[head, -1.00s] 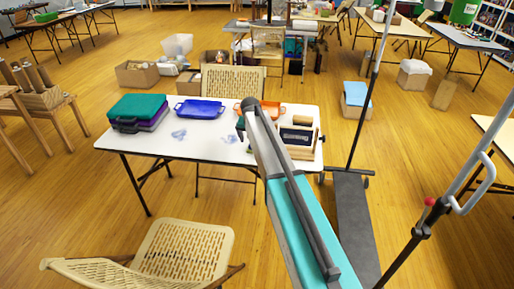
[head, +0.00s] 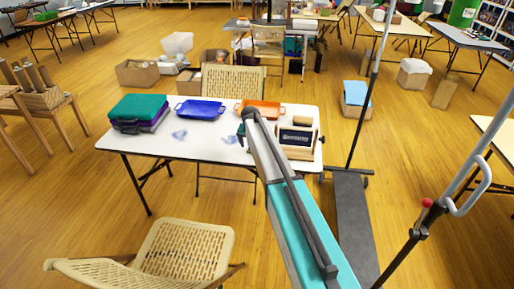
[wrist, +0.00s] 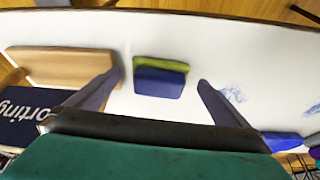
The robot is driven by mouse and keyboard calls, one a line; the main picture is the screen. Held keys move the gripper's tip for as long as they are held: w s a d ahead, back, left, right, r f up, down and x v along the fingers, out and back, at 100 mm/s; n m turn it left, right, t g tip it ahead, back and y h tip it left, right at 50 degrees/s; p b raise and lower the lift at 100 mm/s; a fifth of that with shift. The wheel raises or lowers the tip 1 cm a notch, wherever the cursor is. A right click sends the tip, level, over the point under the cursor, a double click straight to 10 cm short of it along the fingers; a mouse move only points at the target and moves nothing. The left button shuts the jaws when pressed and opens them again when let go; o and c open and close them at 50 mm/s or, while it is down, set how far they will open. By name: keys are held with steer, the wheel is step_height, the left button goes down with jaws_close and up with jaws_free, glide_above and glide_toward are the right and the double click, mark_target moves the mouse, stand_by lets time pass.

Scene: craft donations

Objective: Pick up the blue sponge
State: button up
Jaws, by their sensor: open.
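The blue sponge (wrist: 158,82) lies on the white table (wrist: 190,40) in the wrist view, with a yellow-green layer along its far side. My gripper (wrist: 157,79) is open, with one dark finger left of the sponge and the other right of it. Gaps of white show on both sides, and neither finger appears to touch it. I cannot tell the height of the fingertips above the table. In the head view my arm covers much of this area, and I cannot make out the sponge clearly.
A wooden item with a dark lettered panel (head: 298,139) stands right of my arm. Blue (head: 201,109) and orange (head: 262,107) trays lie along the far edge. A green-topped stack (head: 138,108) sits at left. The table's front middle is clear apart from blue smudges.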

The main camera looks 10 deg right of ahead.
steer(key=shift+x, duration=1.05)
steer(key=shift+c, duration=0.4)
steer(key=c, duration=1.1)
